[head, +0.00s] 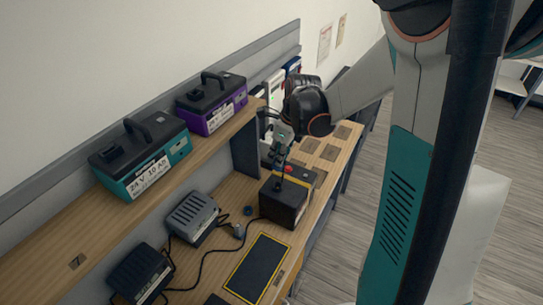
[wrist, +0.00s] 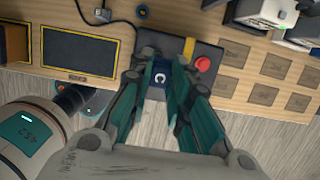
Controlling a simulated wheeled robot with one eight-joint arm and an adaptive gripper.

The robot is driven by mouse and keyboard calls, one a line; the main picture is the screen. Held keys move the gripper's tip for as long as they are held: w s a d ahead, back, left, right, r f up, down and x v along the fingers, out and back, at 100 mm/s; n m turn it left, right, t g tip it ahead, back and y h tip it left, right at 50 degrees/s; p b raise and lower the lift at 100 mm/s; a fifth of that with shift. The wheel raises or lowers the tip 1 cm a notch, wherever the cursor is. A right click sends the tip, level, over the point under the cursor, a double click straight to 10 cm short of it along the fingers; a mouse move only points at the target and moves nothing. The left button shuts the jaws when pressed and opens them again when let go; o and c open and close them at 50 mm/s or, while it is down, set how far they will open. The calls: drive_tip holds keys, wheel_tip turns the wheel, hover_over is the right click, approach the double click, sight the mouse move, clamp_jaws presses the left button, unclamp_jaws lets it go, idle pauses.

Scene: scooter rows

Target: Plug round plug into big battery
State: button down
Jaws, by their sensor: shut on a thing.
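The big battery appears to be the black box (head: 287,211) with a red button on top, standing on the bench. In the wrist view its dark top (wrist: 213,52) shows a yellow stripe and the red button. My gripper (head: 281,155) is above this box, pointing down. In the wrist view my gripper (wrist: 162,62) has its teal fingers around a dark blue piece marked C (wrist: 160,78), which looks like the plug. Its round shape and its lower end are hidden. I cannot tell whether it touches the box.
A grey connector (head: 239,231) and a small blue round part (head: 248,211) lie left of the box. Two chargers (head: 193,217) (head: 141,273) and a black mat (head: 258,268) are near. A teal battery (head: 141,160) and a purple battery (head: 212,104) stand on the shelf.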

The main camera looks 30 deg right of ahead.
sight(279, 170)
drive_tip(key=shift+s+d+f+b+x, duration=0.15)
drive_tip(key=shift+s+b+x, duration=0.1)
drive_tip(key=shift+b+x, duration=0.75)
drive_tip(key=shift+s+d+b+x, duration=0.15)
drive_tip(key=shift+b+x, duration=0.4)
drive_tip(key=shift+x, duration=0.7)
drive_tip(key=shift+s+d+f+b+x, duration=0.1)
drive_tip(key=shift+s+b+x, duration=0.2)
drive_tip(key=shift+b+x, duration=0.7)
drive_tip(key=shift+f, duration=0.1)
drive_tip(key=shift+s+b+x, duration=0.2)
drive_tip(key=shift+b+x, duration=0.75)
drive_tip(key=c, duration=1.4)
unclamp_jaws()
drive_tip(key=shift+d, duration=0.15)
drive_tip(key=v, duration=1.2)
